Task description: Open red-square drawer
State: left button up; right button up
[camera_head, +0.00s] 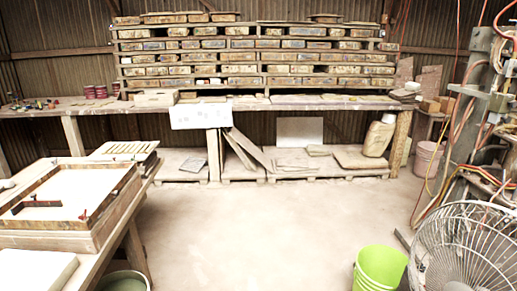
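A wide wooden rack (262,62) stands on the long workbench (345,102) against the back wall. Its rows are filled with many worn wooden drawers or boxes, one of them a pale box (240,57) near the middle. I cannot make out a red square on any of them; they are too small and far off. No drawer is clearly seen pulled out. Neither of my grippers is in view.
The middle floor (255,235) is clear up to the bench. A table with a wooden frame (75,240) is at left. A fan (465,250), a green bucket (379,268) and machinery (478,110) with hoses are at right. Slabs lie under the bench.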

aim_at(294, 68)
jog(key=i+z, duration=0.1)
jog(key=i, duration=1.15)
jog(key=i+j, duration=0.15)
jog(key=i, duration=1.1)
jog(key=i+l+z, duration=0.2)
jog(key=i, duration=0.3)
jog(key=i+j+z, duration=0.2)
jog(key=i, duration=0.3)
jog(key=i+z, duration=0.2)
jog(key=i, duration=0.35)
jog(key=i+j+z, duration=0.2)
jog(key=i, duration=0.3)
jog(key=i+j+z, duration=0.2)
jog(key=i, duration=0.3)
jog(key=l, duration=0.05)
